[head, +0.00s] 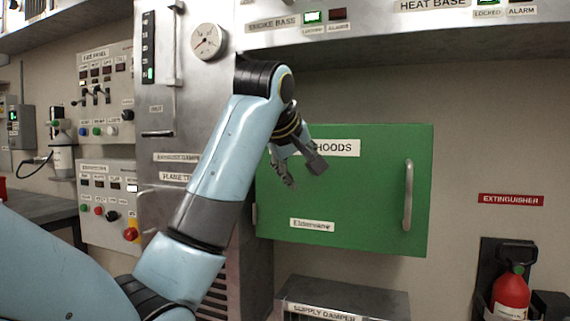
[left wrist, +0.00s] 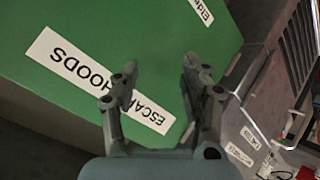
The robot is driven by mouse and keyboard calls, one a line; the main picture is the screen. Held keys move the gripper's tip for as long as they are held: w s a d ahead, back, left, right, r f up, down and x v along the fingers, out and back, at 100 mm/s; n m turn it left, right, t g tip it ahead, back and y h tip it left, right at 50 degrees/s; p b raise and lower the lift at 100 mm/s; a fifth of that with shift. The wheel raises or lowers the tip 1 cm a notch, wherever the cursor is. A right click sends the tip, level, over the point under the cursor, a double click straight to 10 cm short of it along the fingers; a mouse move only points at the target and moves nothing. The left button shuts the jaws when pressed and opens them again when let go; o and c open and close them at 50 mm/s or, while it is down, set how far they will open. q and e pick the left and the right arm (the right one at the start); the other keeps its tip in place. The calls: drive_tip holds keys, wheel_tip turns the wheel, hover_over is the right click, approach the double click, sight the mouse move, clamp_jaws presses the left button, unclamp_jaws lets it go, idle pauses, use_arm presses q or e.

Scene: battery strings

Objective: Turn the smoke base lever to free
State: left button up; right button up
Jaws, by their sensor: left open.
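The "SMOKE BASE" label (head: 272,23) is on the metal overhead panel (head: 390,32) at the top of the head view. I cannot make out the smoke base lever in either view. My left gripper (head: 303,177) is open and empty, below that panel and in front of the green hoods cabinet. In the left wrist view its two fingers (left wrist: 160,66) are spread over the cabinet's "ESCAPE HOODS" label. My right gripper is not in view.
The green cabinet (head: 370,195) has a vertical handle (head: 408,195). A supply damper box (head: 340,297) is below, and a red extinguisher (head: 510,294) hangs at right.

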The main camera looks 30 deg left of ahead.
use_arm(q)
drive_tip(key=s+r+n+t+y+p, duration=0.15)
drive_tip(key=s+r, duration=0.25)
drive_tip(key=r, duration=0.7)
drive_tip(key=s+r+t, duration=0.3)
drive_tip(key=s+r, duration=0.2)
drive_tip(key=r, duration=0.7)
drive_tip(key=s+r+n+t, duration=0.1)
drive_tip(key=s+r+t, duration=0.25)
drive_tip(key=r, duration=0.75)
drive_tip(key=shift+g, duration=0.4)
drive_tip(key=x, duration=1)
drive_tip(key=shift+w+r+p, duration=0.1)
drive_tip(key=shift+p, duration=0.25)
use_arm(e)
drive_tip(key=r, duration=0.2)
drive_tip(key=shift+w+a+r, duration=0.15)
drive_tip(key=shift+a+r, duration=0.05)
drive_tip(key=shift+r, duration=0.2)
use_arm(q)
drive_tip(key=shift+c, duration=0.4)
clamp_jaws()
